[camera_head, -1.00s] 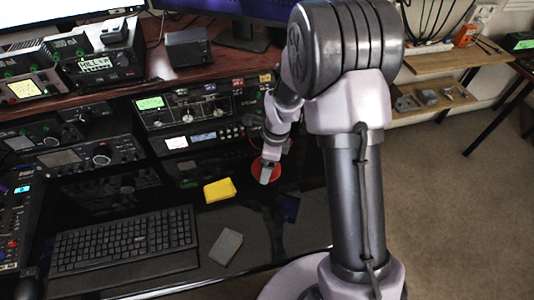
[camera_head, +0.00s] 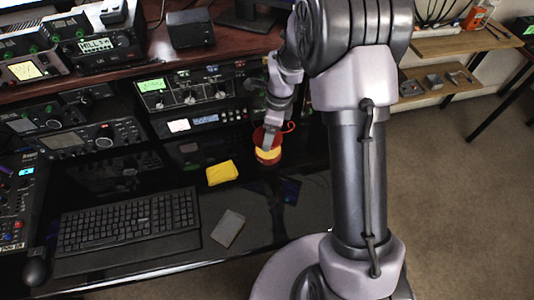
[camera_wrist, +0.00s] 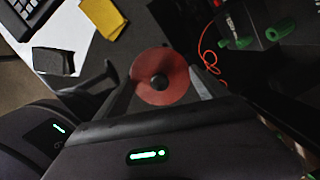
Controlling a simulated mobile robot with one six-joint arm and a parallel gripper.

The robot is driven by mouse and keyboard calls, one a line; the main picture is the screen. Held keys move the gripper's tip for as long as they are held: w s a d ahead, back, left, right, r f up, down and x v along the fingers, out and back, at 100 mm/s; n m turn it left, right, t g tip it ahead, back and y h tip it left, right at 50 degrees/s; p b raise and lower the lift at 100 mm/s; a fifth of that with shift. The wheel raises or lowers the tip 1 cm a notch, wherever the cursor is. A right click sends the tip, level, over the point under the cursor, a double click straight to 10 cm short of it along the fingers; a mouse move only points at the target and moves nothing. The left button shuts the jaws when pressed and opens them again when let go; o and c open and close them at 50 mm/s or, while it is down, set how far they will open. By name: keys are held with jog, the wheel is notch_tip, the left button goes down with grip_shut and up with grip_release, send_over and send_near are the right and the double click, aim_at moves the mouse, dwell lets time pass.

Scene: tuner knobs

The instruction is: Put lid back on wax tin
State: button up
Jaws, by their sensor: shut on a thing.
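The lid, a red disc with a dark knob at its centre (camera_wrist: 160,76), fills the space between my fingers in the wrist view. My gripper (camera_wrist: 163,88) is shut on the lid, with a finger at either side of its rim. In the head view my gripper (camera_head: 268,148) points down, with the red of the lid (camera_head: 259,136) around it. The tin (camera_head: 269,157) shows yellow and red just below the fingers. The gap between lid and tin is hard to judge. The lid hides the tin in the wrist view.
A yellow cloth or sponge (camera_head: 222,173) lies left of the tin, with a grey block (camera_head: 228,228) and keyboard (camera_head: 130,224) nearer. A radio rack (camera_head: 190,95) stands close behind. An orange-red cable (camera_wrist: 205,50) runs beside the lid.

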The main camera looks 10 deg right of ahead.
jog(key=shift+w+d, duration=0.1)
jog(key=shift+w, duration=0.15)
jog(key=shift+f+b, duration=2.45)
jog(key=shift+f, duration=0.65)
jog(key=shift+f, duration=0.15)
jog(key=o, duration=1.4)
notch_tip(320, 180, up, 7)
jog(key=p, duration=0.5)
jog(key=shift+p, duration=0.35)
